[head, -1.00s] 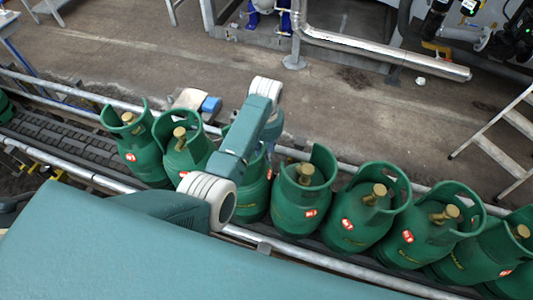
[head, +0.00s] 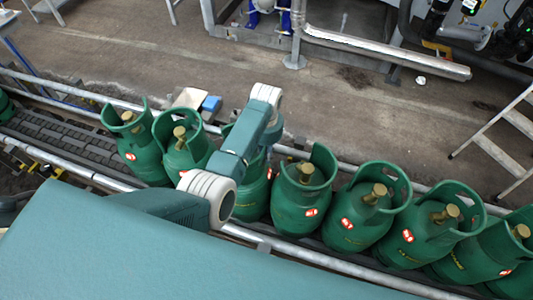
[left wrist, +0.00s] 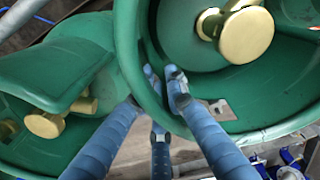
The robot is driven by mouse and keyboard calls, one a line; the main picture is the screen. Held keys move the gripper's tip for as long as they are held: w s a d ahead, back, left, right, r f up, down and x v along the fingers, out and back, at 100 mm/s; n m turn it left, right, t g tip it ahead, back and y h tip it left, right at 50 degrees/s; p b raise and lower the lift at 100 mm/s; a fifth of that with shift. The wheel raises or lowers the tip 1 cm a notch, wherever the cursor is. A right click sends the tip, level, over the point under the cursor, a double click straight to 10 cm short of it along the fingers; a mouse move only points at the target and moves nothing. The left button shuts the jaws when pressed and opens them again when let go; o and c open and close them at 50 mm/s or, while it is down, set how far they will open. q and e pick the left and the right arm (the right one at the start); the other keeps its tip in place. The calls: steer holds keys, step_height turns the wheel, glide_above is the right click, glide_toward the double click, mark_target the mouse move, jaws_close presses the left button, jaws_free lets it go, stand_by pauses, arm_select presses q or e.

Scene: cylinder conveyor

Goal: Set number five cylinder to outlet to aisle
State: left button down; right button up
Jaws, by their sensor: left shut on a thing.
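Green gas cylinders with brass valves and open collars stand in a row on the conveyor (head: 60,128). That appears to be the third cylinder. A neighbouring cylinder (left wrist: 40,75) stands close at the left. I cannot read a number five. My right gripper is not in view.
More cylinders (head: 365,205) stand close together to the right, and two (head: 182,158) to the left. Metal rails (head: 105,100) run along the conveyor. The floor aisle (head: 170,55) behind is open. A silver pipe (head: 385,52) and a stepladder (head: 495,150) stand beyond.

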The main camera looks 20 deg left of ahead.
arm_select(q)
steer(key=shift+w, duration=0.15)
steer(key=shift+w+a+n+b, duration=0.25)
steer(key=shift+w+n, duration=0.25)
steer(key=shift+n, duration=0.25)
steer(key=shift+w+a+n+b, duration=0.2)
steer(key=shift+w+n, duration=0.3)
steer(key=shift+n, duration=0.25)
steer(key=w+a+n, duration=0.1)
steer(key=w+n+b, duration=0.1)
steer(key=n, duration=0.1)
steer(key=shift+w+a+n, duration=0.15)
steer(key=shift+a+n, duration=0.15)
steer(key=shift+a, duration=0.05)
steer(key=w+a+n+b, duration=0.1)
steer(key=a+n, duration=0.1)
steer(key=n, duration=0.1)
steer(key=shift+w+a, duration=0.1)
steer(key=shift+w, duration=0.1)
steer(key=shift+w+a+r+n+b, duration=0.1)
steer(key=shift+w+a+n+b, duration=0.15)
steer(key=shift+a+n, duration=0.35)
steer(key=shift+w+a+r+n+b, duration=0.1)
steer(key=shift+a+n+b, duration=0.2)
steer(key=shift+n, duration=0.5)
steer(key=shift+a, duration=0.1)
